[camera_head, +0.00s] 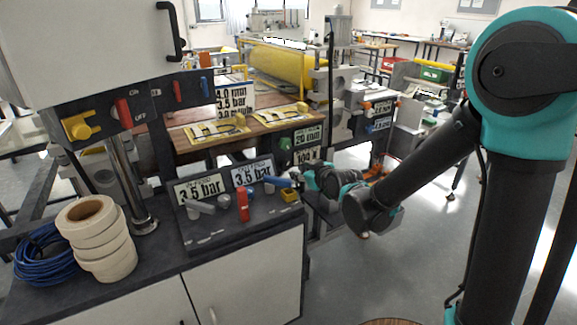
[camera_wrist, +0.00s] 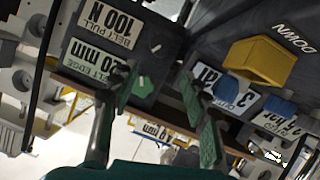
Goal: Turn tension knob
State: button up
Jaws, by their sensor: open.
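A dark panel shows a "100 N" belt pull readout (camera_wrist: 110,20) and a "20 mm" belt edge readout (camera_wrist: 103,72) in the wrist view. Beside them are a dark knob with a white pointer (camera_wrist: 155,47) and a green knob (camera_wrist: 143,84). The same panel stands at the middle of the head view, with its "100 N" readout (camera_head: 306,155) and green knob (camera_head: 285,143). My gripper (camera_wrist: 155,78) is open, its fingers apart with the green knob seen between them. I cannot tell the gap to the knobs. In the head view my gripper (camera_head: 300,178) is small and partly hidden.
Close by is a console with a yellow block (camera_wrist: 258,62), blue knobs and "3.5 bar" readouts (camera_head: 252,172). A red upright handle (camera_head: 243,204) stands on it. White tape rolls (camera_head: 98,240) and blue cable (camera_head: 45,255) lie at left.

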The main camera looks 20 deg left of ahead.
aim_at(286, 164)
jog(key=x, duration=1.3)
jog(key=shift+a, duration=0.1)
jog(key=c, duration=0.9)
